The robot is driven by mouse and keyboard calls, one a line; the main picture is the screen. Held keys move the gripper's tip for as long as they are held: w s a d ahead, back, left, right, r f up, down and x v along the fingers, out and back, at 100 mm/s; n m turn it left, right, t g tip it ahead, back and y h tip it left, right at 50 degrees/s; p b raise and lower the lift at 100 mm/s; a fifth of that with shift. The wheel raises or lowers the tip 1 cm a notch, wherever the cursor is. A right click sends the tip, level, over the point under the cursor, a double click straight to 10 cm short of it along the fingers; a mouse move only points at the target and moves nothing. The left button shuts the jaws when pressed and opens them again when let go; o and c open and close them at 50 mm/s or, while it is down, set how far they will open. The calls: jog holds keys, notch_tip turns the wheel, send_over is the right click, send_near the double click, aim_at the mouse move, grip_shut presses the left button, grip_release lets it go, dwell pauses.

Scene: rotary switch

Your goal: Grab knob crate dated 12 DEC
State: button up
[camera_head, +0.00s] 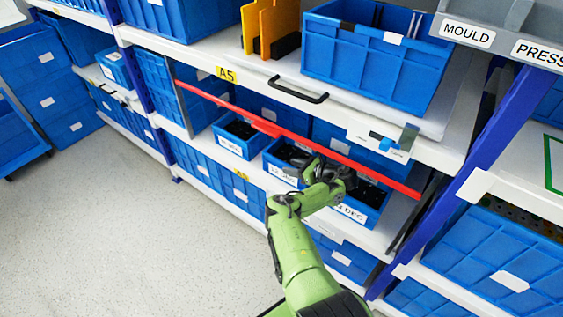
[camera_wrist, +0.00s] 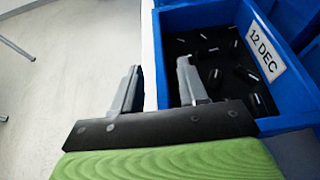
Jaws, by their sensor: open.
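The blue crate labelled 12 DEC (camera_wrist: 208,15) fills the upper right of the wrist view. It holds several small black knobs (camera_wrist: 210,60). My gripper (camera_wrist: 158,66) is open at the crate's wall: the left finger is outside the crate, over the white shelf edge, and the right finger is over the crate's inside. The wall lies between them, and the fingers do not appear closed on it. In the head view my gripper (camera_head: 325,174) is at the row of small crates on the middle shelf, partly covering the middle and right ones.
A red bar (camera_head: 335,146) slants across the shelf front above the crates. Another small crate (camera_head: 230,147) stands to the left. A large blue crate (camera_head: 350,62) is on the shelf above. Blue posts flank the bay. The floor (camera_head: 130,240) at the left is clear.

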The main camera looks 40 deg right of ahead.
jog(key=shift+w+f, duration=0.15)
grip_shut()
jog(key=shift+r, duration=0.2)
dwell(1.2)
